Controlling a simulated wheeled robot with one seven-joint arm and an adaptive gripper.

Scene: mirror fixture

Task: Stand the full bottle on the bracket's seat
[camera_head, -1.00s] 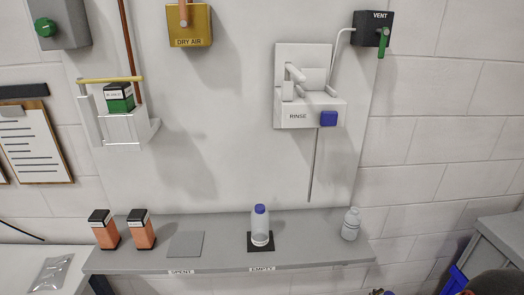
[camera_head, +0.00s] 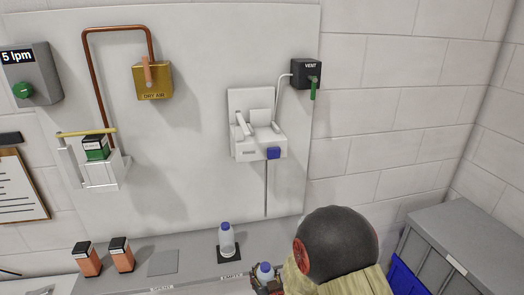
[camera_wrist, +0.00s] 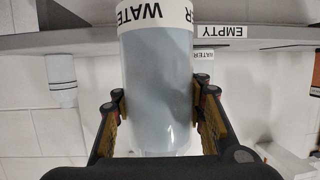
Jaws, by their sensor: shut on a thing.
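My gripper (camera_head: 268,284) is at the bottom edge, below and in front of the bracket. It is shut on a blue-capped bottle (camera_head: 265,272). In the wrist view, this bottle (camera_wrist: 158,85) fills the middle, looks grey-blue and bears a WATER label upside down. The fingers (camera_wrist: 160,98) press it from both sides. Another blue-capped bottle (camera_head: 227,241) stands on a dark pad on the shelf, by the EMPTY label.
The grey shelf (camera_head: 200,262) carries two orange boxes with black tops (camera_head: 104,257) and a bare grey pad (camera_head: 163,262). A VENT box (camera_head: 306,74) with a green lever is right of the bracket. A grey cabinet (camera_head: 450,240) stands at right. My arm hides the shelf's right end.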

